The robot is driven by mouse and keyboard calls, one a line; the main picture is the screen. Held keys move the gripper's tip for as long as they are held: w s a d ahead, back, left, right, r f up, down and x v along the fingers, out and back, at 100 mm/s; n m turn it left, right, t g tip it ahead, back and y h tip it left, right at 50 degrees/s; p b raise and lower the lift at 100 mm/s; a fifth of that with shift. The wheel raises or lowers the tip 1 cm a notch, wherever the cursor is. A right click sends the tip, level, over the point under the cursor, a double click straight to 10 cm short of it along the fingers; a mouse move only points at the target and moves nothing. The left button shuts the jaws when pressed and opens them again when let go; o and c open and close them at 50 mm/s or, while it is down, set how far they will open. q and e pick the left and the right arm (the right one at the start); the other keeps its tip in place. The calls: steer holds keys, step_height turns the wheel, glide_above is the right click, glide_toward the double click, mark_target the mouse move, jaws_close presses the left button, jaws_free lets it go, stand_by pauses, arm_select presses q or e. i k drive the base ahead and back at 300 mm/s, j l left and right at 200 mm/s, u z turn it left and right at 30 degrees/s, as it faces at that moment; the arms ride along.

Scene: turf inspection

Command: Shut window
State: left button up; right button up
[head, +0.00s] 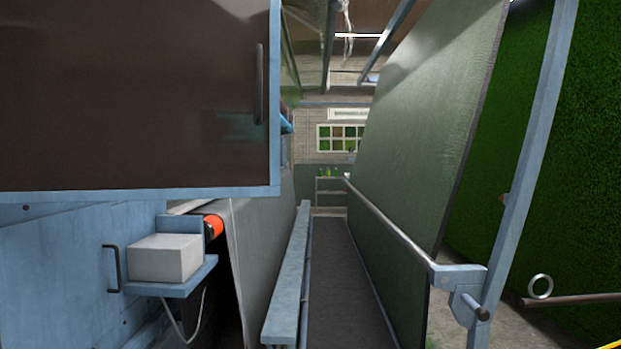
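A large dark brown tinted window panel (130,95) in a light blue frame fills the upper left of the head view. A dark vertical handle (260,84) sits near its right edge. Its left and top edges are outside the picture, and I cannot tell how far open it stands. A small multi-pane window (340,138) with green panes is on the far wall. Neither of my grippers is in view.
Below the panel is a blue cabinet (60,275) with a black handle and a white box (165,257) on a bracket. A narrow walkway (340,285) runs between a blue rail (290,280) and a tilted green-grey sheet (425,120). A blue post (530,150) stands right.

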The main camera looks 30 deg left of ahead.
mark_target(132, 100)
steer(key=u, duration=1.8)
